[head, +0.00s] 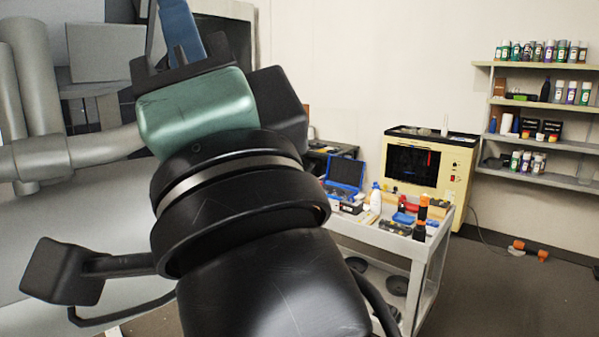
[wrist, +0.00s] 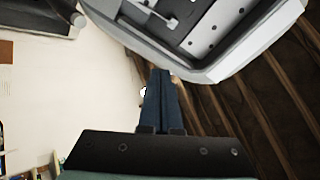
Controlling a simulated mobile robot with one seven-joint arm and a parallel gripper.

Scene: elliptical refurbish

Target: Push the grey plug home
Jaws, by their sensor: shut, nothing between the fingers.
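My gripper (wrist: 161,74) shows in the wrist view with its two dark blue fingers pressed together and nothing between them. The fingers point up the picture toward a light grey housing (wrist: 262,35) with a darker recessed face dotted with holes. A small pale grey piece with a thin stem (wrist: 168,21) lies on that face near the top edge. I cannot tell whether it is the grey plug or how deep it sits. The fingertips appear just below the housing's rim, and I cannot tell whether they touch. In the head view my gripper's blue fingers (head: 181,28) reach the top edge.
Large grey pipes (head: 32,95) stand at the left in the head view. A white cart (head: 405,245) with tools and bottles stands right of my arm. A cream cabinet (head: 455,180) and wall shelves (head: 540,108) are farther back. Floor at the lower right is mostly clear.

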